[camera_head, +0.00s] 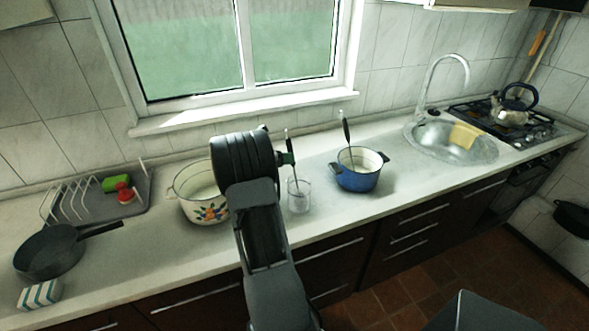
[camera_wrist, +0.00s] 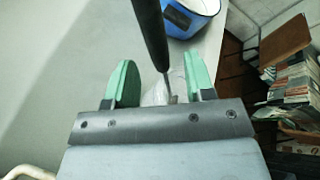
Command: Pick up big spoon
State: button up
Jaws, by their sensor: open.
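A spoon with a long black handle (camera_head: 288,147) stands in a clear glass (camera_head: 300,196) on the counter. A second dark-handled utensil (camera_head: 346,130) leans in the blue pot (camera_head: 358,179). I cannot tell for certain which is the big spoon. My gripper (camera_head: 287,158) is above the glass, close to the first handle. In the wrist view, my open gripper (camera_wrist: 158,62) has its green fingers on either side of this black handle (camera_wrist: 152,35), with gaps on both sides. The glass (camera_wrist: 158,92) is partly hidden behind the gripper. The blue pot (camera_wrist: 190,15) is beyond it.
A white flowered pot (camera_head: 205,209) stands left of the glass, partly behind my arm. A dish rack (camera_head: 75,203), a frying pan (camera_head: 48,252) and a sponge (camera_head: 39,293) are farther left. The sink (camera_head: 455,142) and stove are at right. Counter between blue pot and sink is clear.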

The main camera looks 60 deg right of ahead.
jog(key=shift+p+x, duration=0.8)
jog(key=shift+x, duration=2.1)
jog(key=shift+a, duration=0.1)
jog(key=shift+c, duration=0.4)
grip_shut()
